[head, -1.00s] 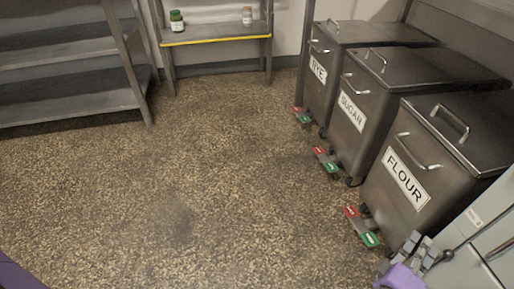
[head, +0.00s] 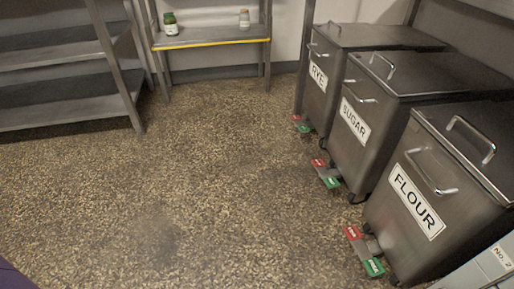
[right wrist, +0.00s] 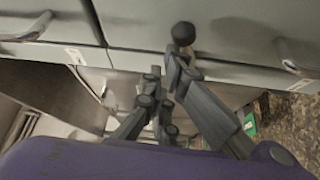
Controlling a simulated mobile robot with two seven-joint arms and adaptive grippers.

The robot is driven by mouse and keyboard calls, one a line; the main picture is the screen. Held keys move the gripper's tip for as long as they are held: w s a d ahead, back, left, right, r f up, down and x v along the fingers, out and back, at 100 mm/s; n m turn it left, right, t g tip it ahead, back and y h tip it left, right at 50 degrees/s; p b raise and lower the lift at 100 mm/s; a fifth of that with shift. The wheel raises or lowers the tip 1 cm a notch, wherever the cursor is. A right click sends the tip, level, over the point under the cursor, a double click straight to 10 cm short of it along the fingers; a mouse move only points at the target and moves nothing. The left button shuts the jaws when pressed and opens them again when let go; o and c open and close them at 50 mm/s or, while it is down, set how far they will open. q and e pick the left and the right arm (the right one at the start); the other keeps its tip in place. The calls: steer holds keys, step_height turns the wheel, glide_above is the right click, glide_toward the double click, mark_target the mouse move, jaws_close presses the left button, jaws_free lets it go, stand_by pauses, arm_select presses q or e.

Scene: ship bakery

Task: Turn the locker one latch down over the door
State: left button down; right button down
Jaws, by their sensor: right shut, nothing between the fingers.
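In the right wrist view a latch with a round black knob (right wrist: 183,34) stands out at the edge of a grey-green locker door (right wrist: 240,22). My right gripper (right wrist: 170,72) is shut and empty, with its fingertips just by the stem below the knob; whether they touch it I cannot tell. In the head view only a corner of the lockers (head: 480,270) shows at the lower right, with a label reading "No. 2" (head: 502,257). The latch and my right gripper are outside the head view. My left gripper is not in view.
Steel bins marked FLOUR (head: 417,205), SUGAR (head: 355,120) and RYE (head: 318,75) stand along the right, with red and green pedals at floor level. A shelf rack (head: 70,100) stands at the left and a low shelf (head: 210,36) at the back. The speckled floor between is clear.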

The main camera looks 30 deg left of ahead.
arm_select(q)
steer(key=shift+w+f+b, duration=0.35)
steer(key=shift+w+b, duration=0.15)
steer(key=shift+b, duration=0.1)
arm_select(e)
steer(key=m, duration=0.1)
steer(key=f+m, duration=0.1)
steer(key=m+t+h, duration=0.1)
steer(key=shift+s+d+f, duration=0.25)
steer(key=shift+s+d, duration=0.05)
steer(key=shift+s, duration=0.1)
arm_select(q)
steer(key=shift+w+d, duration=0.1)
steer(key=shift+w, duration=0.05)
arm_select(e)
steer(key=shift+f, duration=0.15)
